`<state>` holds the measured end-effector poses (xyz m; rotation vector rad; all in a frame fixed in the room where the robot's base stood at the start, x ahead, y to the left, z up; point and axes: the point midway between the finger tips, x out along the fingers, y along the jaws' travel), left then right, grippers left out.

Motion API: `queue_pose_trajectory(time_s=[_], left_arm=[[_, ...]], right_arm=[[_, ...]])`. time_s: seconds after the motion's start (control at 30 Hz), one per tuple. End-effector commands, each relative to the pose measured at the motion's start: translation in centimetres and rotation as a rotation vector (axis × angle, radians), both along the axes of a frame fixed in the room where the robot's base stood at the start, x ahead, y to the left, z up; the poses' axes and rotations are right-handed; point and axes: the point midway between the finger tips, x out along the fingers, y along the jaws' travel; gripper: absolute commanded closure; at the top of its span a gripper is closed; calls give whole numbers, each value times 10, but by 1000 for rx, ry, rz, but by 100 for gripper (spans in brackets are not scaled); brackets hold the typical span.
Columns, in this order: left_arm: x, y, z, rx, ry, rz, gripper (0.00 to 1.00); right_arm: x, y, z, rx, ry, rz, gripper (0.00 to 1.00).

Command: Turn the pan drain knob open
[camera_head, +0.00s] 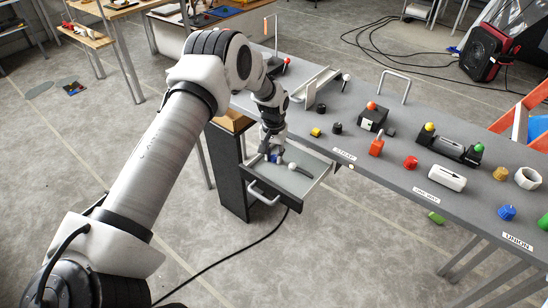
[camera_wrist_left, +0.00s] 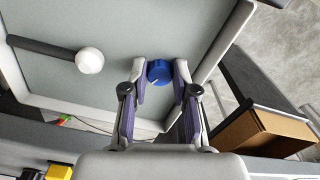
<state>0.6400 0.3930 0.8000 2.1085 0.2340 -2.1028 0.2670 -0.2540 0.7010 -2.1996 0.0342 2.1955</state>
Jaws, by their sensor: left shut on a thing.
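The pan (camera_head: 318,180) is a grey tray pulled out from the front of the long table in the head view. Its bare floor fills much of the left wrist view (camera_wrist_left: 110,25). The blue drain knob (camera_wrist_left: 160,70) is round, with a white pointer line, and sits on the pan floor. My left gripper (camera_wrist_left: 160,76) reaches down into the pan, with one finger on each side of the knob, shut on it. In the head view, my left gripper (camera_head: 274,153) hides most of the knob. My right gripper is not in view.
A white ball on a dark rod (camera_wrist_left: 89,61) lies in the pan beside the knob. The table (camera_head: 390,165) carries several coloured knobs, buttons and levers. A loop handle (camera_head: 264,196) is on the pan's front.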

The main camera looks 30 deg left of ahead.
Motion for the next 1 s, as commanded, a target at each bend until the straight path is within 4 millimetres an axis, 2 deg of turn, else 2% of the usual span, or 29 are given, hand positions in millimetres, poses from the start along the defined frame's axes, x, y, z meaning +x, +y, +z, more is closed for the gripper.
queue_pose_trajectory(time_s=[0.03,1.0], left_arm=[[-2,0,-5,-1,5,-40,100],[-2,1,-5,-3,7,-923,100]], right_arm=[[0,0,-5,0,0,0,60],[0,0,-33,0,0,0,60]])
